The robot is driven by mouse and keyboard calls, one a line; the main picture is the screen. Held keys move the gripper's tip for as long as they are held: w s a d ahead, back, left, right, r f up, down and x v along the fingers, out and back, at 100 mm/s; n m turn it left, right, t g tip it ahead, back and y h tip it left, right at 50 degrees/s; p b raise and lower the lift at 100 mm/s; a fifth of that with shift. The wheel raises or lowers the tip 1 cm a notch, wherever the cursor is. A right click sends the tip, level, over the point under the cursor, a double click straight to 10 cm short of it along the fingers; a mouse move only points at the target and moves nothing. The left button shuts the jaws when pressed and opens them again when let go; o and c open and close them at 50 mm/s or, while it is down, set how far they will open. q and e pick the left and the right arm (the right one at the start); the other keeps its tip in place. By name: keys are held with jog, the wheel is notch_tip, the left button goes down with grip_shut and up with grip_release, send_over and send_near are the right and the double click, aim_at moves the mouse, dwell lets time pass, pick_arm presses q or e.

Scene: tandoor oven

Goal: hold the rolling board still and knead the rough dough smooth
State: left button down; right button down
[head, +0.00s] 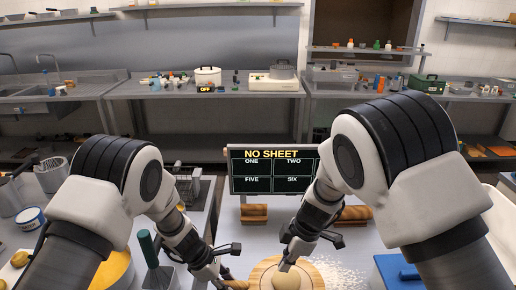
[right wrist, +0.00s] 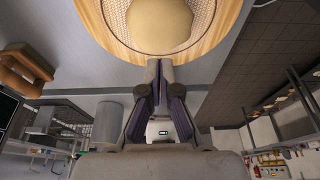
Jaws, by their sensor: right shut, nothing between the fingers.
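The pale dough (head: 286,281) sits on the round wooden rolling board (head: 260,271) at the bottom of the head view. In the right wrist view the dough (right wrist: 158,25) is a smooth-looking rounded lump inside the board's wooden rim (right wrist: 226,22). My left gripper (head: 226,274) is low at the board's left side, by a brown handle-like piece (head: 236,284). Its fingertips are too small to judge.
White flour (head: 343,274) is scattered right of the board.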

jog(key=shift+w+d, duration=0.8)
jog(key=shift+f, duration=0.2)
jog(key=shift+f, duration=0.95)
jog(key=shift+f, duration=0.35)
dwell(0.4)
jog(key=shift+r, duration=1.5)
jog(key=shift+s+d, duration=0.85)
jog(key=shift+s, duration=0.05)
